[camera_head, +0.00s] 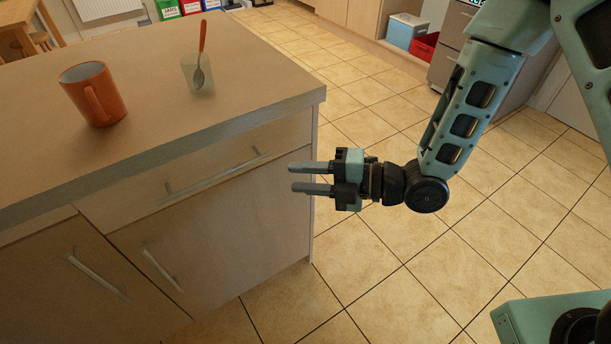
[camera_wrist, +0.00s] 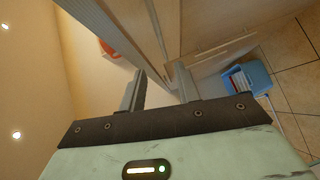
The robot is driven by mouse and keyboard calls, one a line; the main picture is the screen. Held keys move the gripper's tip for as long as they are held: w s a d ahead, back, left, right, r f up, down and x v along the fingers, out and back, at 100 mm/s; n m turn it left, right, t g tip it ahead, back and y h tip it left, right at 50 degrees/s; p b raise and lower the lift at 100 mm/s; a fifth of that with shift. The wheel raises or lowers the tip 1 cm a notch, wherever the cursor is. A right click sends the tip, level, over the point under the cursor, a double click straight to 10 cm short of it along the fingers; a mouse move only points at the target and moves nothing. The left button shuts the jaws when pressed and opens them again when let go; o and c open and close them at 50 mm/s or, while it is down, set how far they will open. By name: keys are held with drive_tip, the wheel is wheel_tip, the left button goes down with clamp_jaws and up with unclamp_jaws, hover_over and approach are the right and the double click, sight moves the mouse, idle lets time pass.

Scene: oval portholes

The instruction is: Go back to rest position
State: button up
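My gripper (camera_head: 292,178) is beside the right end of the wooden cabinet, below the level of its countertop (camera_head: 150,150). Its two grey fingers point left and are parallel, with a clear gap and nothing between them. In the wrist view, the gripper (camera_wrist: 158,74) also shows its fingers apart and empty. My forearm reaches down to it from the upper right.
An orange mug (camera_head: 93,95) stands upright on the countertop. Behind it, a clear glass (camera_head: 190,75) holds a spoon (camera_head: 201,55) with an orange handle. The tiled floor (camera_head: 370,260) right of the cabinet is clear. A blue box (camera_head: 405,31) lies far back.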

drive_tip(key=s+d+r+m+h+p, duration=0.1)
drive_tip(key=d+r+m+h+p, duration=0.5)
drive_tip(key=r+m+h, duration=0.45)
drive_tip(key=s+d+r+m+g+h+p, duration=0.1)
drive_tip(key=s+d+r+m+h+p, duration=0.1)
drive_tip(key=s+r+m, duration=0.3)
drive_tip(key=s+d+r+m+g+h+p, duration=0.2)
drive_tip(key=s+d+r+m, duration=0.3)
drive_tip(key=s+m, duration=0.3)
drive_tip(key=s+r+h+p, duration=0.1)
drive_tip(key=s, duration=0.2)
drive_tip(key=shift+r+m+g+p, duration=0.3)
drive_tip(key=shift+m+p, duration=0.05)
